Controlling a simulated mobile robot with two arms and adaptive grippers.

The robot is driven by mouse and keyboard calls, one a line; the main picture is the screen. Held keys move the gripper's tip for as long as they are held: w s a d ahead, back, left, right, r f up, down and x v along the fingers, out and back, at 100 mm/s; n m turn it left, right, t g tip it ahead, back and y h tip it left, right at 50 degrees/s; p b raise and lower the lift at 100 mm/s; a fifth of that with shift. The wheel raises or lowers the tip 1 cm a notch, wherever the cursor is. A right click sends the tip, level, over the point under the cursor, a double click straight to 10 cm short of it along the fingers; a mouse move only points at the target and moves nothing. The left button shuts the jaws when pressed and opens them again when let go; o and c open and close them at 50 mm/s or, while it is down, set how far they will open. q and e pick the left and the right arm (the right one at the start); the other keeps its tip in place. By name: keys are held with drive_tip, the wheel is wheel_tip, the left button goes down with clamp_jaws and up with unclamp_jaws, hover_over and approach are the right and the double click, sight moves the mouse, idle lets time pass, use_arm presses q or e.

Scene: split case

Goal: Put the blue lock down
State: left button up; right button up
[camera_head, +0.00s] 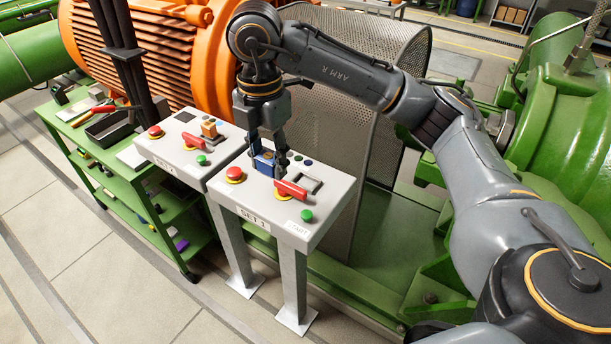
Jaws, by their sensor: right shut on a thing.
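My right gripper (268,158) points down over the near control box (285,222) and is shut on the blue lock (263,163). The lock is at the back part of the box top, between the red mushroom button (235,173) and the red switch handle (291,189). The fingers partly hide the lock, and I cannot tell whether it touches the box top. My left gripper is not in view.
A second control box (180,158) stands to the left, with an orange item (209,129) on top. A green cart (130,165) holding tools is further left. A mesh guard (335,110) and orange motor (150,50) stand behind. A grey bracket and green button (306,215) occupy the near box's right side.

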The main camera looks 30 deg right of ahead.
drive_tip(key=w+d+f+p, duration=0.1)
drive_tip(key=d+f, duration=0.1)
drive_tip(key=d, duration=0.1)
drive_tip(key=w+d+f+p, duration=0.1)
drive_tip(key=w+d+f, duration=0.1)
drive_tip(key=d+f, duration=0.1)
drive_tip(key=w+d+f, duration=0.1)
drive_tip(key=d+f, duration=0.2)
drive_tip(key=d, duration=0.1)
drive_tip(key=shift+w+d+p, duration=0.25)
drive_tip(key=shift+w+p, duration=0.05)
drive_tip(key=shift+p, duration=0.1)
drive_tip(key=f+p, duration=0.1)
drive_tip(key=f, duration=0.1)
drive_tip(key=f+p, duration=0.1)
drive_tip(key=f, duration=0.1)
drive_tip(key=shift+w+d, duration=0.1)
drive_tip(key=shift+d, duration=0.3)
drive_tip(key=shift+f, duration=0.1)
drive_tip(key=shift+f, duration=0.1)
drive_tip(key=o, duration=1.2)
drive_tip(key=shift+o, duration=0.2)
